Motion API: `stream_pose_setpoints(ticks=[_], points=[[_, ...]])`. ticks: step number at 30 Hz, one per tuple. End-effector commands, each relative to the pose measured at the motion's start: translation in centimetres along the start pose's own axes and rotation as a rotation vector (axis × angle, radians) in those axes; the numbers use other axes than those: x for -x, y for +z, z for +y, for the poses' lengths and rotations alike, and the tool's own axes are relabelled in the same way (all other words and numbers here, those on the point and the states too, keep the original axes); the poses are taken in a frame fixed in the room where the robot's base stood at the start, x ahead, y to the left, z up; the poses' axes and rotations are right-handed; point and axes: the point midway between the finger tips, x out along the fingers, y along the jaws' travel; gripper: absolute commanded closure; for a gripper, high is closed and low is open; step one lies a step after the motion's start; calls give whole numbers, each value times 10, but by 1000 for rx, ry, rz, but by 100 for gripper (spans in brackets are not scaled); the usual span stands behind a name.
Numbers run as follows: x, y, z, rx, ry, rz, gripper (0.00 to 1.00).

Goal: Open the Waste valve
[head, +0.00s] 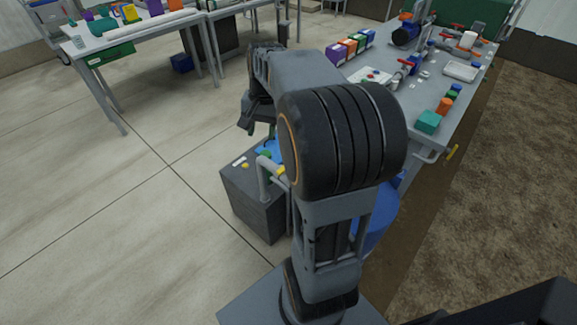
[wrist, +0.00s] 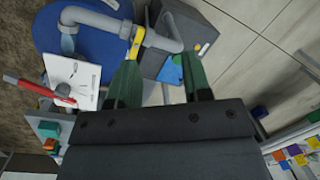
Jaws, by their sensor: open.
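My gripper (wrist: 162,82) shows in the wrist view with its two green fingers apart and nothing between them. In the head view my gripper (head: 260,131) hangs above the dark grey box, partly hidden by my arm. A yellow lever (wrist: 137,43) sits on a grey pipe (wrist: 105,24) just beyond the left fingertip in the wrist view; I see no clear contact. The yellow lever also shows in the head view (head: 281,170), mostly covered by my arm. No readable label tells me which valve is the Waste valve.
A blue drum (wrist: 60,38) stands beside the pipe. The dark box (head: 255,205) bears a yellow button (head: 245,165). A red-handled valve (wrist: 38,88) is near a white panel (wrist: 75,80). A long bench (head: 400,105) stands at right. Open floor (head: 130,220) lies at left.

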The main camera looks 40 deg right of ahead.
Motion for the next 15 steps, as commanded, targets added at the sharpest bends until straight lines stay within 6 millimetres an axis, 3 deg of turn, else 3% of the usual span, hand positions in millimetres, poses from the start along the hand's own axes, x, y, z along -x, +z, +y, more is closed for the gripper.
stream_pose_setpoints(ticks=[1, 6, 10, 15], points=[[-15, -27, 13, -107, -3, -44, 55], [-36, -87, 52, -380, -17, -165, 55], [-49, -114, 75, -511, -26, -228, 55], [-60, -128, 90, -591, -32, -268, 55]])
